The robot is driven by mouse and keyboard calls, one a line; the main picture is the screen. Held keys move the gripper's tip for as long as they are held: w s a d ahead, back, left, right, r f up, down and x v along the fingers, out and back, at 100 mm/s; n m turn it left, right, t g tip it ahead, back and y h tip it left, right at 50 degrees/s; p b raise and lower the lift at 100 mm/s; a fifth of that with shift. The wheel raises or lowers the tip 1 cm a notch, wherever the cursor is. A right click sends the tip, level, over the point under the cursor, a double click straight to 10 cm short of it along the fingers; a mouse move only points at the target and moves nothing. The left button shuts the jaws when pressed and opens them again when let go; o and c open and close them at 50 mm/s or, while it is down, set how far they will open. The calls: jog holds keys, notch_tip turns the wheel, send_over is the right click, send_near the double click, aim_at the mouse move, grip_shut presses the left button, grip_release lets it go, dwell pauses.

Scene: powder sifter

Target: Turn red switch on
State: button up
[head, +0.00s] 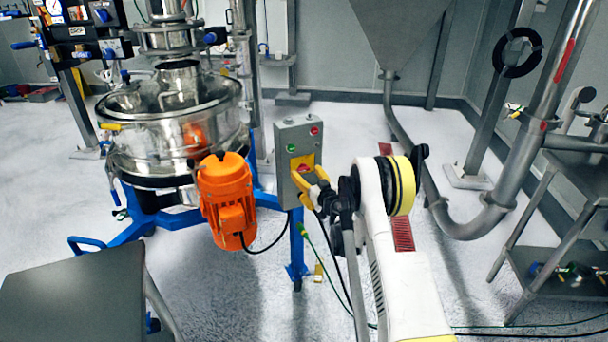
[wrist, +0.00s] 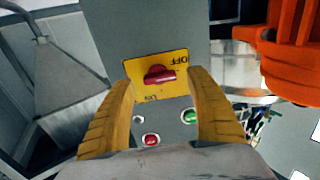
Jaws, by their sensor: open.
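The red switch (wrist: 159,75) is a rotary knob on a yellow plate (wrist: 142,69) on a grey control box. In the wrist view the plate appears upside down, with OFF at its upper right. The knob's bar lies roughly level, slightly tilted. The control box (head: 284,135) stands on a blue post in the head view. My gripper (wrist: 162,84) is open, its two yellow fingers on either side of the switch, with visible gaps to it. In the head view my gripper (head: 311,186) is at the box front and partly hides the red switch (head: 304,168).
A green button (wrist: 190,116) and a red button (wrist: 151,139) sit on the same box. An orange motor (head: 228,195) and the steel sifter (head: 175,125) stand left of the box. A grey table (head: 75,300) is at the lower left. Steel pipes stand at right.

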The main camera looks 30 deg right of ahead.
jog(key=shift+w, duration=1.25)
jog(key=c, duration=1.2)
